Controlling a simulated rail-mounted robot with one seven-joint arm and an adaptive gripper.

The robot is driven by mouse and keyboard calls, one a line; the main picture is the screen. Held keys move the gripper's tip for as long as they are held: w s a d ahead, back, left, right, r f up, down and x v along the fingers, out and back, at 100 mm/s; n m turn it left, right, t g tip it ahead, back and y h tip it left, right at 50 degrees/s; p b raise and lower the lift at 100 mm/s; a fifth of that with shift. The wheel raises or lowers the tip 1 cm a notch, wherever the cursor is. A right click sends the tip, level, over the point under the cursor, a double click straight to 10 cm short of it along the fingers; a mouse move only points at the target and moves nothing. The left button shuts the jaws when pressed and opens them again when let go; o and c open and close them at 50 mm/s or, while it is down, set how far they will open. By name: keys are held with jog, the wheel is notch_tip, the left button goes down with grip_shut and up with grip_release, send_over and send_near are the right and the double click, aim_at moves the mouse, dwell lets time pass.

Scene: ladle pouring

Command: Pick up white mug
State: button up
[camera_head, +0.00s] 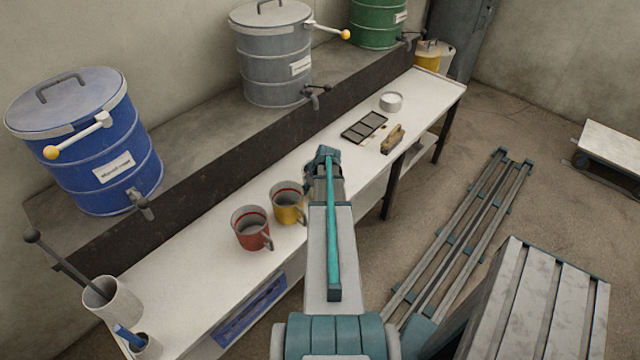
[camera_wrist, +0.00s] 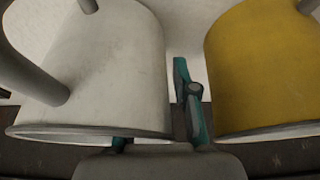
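The white mug (camera_wrist: 105,65) fills the left of the wrist view, with its rim toward my gripper and its handle at the left. In the head view my arm hides it, or nearly all of it. My gripper (camera_wrist: 160,115) is at the rim. One teal finger stands just outside the mug's wall, in the narrow gap beside the yellow mug (camera_wrist: 265,70). The other finger shows only at its base below the rim; its tip is hidden by the mug. I cannot tell whether the fingers press on the wall. In the head view my gripper (camera_head: 326,170) is over the bench.
On the white bench (camera_head: 195,285) stand the yellow mug (camera_head: 289,207) and a red mug (camera_head: 251,232), close to the gripper's left. Farther along lie a dark tray (camera_head: 364,127), a brush (camera_head: 392,138) and a round tin (camera_head: 391,102). Drums line the raised ledge (camera_head: 200,130) behind.

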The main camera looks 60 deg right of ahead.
grip_shut()
jog(key=shift+r, duration=0.1)
